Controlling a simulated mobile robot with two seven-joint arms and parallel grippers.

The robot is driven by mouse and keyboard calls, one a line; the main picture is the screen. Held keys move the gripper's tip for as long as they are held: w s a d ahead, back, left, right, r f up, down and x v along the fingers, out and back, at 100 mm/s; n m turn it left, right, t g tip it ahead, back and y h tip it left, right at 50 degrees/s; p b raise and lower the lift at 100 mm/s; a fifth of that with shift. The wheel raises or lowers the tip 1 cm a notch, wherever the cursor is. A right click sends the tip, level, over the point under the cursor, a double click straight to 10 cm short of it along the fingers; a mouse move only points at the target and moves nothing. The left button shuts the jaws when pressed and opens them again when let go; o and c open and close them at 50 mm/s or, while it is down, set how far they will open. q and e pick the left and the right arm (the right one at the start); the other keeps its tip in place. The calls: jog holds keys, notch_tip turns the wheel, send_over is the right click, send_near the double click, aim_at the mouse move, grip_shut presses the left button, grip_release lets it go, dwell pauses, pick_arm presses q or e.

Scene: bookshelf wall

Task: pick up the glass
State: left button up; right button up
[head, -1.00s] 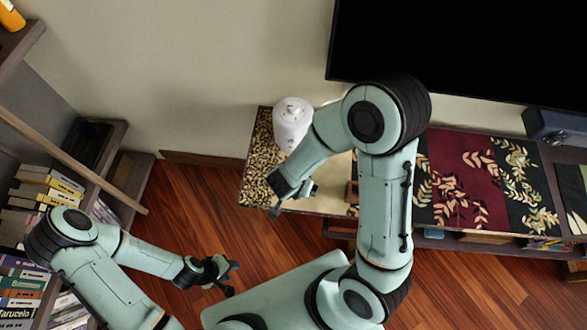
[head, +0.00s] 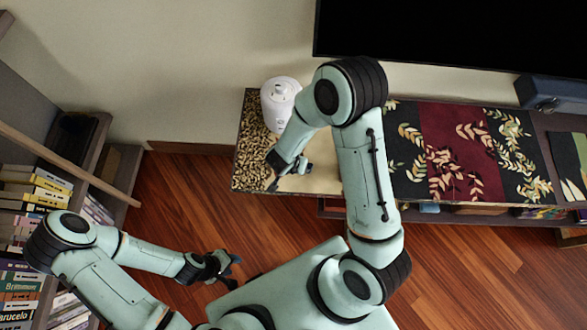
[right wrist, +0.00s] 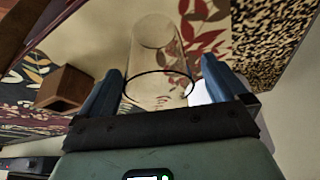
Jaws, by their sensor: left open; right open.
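The clear glass (right wrist: 160,60) shows in the right wrist view, with its round dark-edged rim between the two blue fingertips. I cannot make it out in the head view. My right gripper (right wrist: 160,92) is open, with one finger on either side of the glass's near end. I cannot tell whether they touch it. In the head view my right gripper (head: 291,175) is over the front edge of the cabinet top, below the white canister. My left gripper (head: 226,267) is open and empty over the floor.
A white lidded canister (head: 280,103) stands on the patterned left end of the cabinet. A large dark screen (head: 450,40) is behind. Bookshelves (head: 35,185) stand at the left.

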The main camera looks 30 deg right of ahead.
jog(key=shift+s+x, duration=0.25)
jog(key=shift+x, duration=0.7)
jog(key=shift+w, duration=0.1)
jog(key=shift+w, duration=0.1)
jog(key=shift+c, duration=0.3)
jog(key=c, duration=1)
jog(key=shift+c, duration=0.5)
jog(key=shift+r, duration=0.1)
